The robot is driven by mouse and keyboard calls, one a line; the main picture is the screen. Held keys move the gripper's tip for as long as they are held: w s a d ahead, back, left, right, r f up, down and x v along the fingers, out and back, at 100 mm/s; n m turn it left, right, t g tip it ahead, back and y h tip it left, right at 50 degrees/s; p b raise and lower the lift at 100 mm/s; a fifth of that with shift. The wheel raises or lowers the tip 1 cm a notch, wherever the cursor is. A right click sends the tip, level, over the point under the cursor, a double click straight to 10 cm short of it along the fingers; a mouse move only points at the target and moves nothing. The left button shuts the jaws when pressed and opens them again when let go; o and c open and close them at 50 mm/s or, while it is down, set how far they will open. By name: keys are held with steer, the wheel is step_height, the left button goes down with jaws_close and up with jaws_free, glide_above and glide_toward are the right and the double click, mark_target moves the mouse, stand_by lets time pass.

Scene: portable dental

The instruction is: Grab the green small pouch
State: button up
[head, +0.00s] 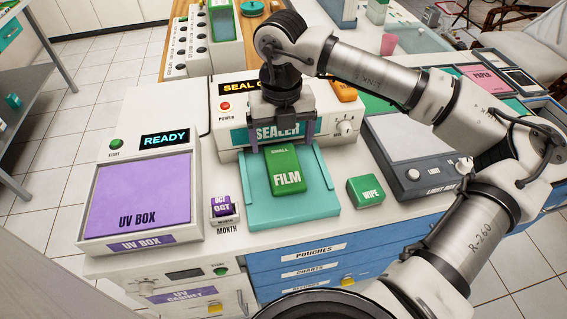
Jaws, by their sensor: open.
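A green pouch labelled "SMALL FILM" (286,172) lies on the teal tray (262,203) in front of the sealer (227,134). My gripper (281,135) points down just behind the pouch's far end, in front of the sealer's face. Its two fingers are apart, and I see nothing held between them. The gripper body hides part of the sealer's upper front. I cannot tell how high the fingertips are above the pouch.
A green wipe block (366,191) sits right of the tray. A month block (222,208) stands left of it, beside the purple-topped UV box (138,195). A light box (414,150) is at the right. Blue drawers (300,262) are below the front edge.

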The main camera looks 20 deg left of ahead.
mark_target(283, 159)
step_height(283, 159, down, 5)
steer(key=shift+s+d+f+p, duration=0.1)
steer(key=shift+s+p, duration=0.05)
steer(key=shift+p, duration=0.75)
steer(key=shift+c, duration=0.4)
steer(key=c, duration=1.1)
steer(key=shift+r+b, duration=0.25)
steer(key=shift+b, duration=0.05)
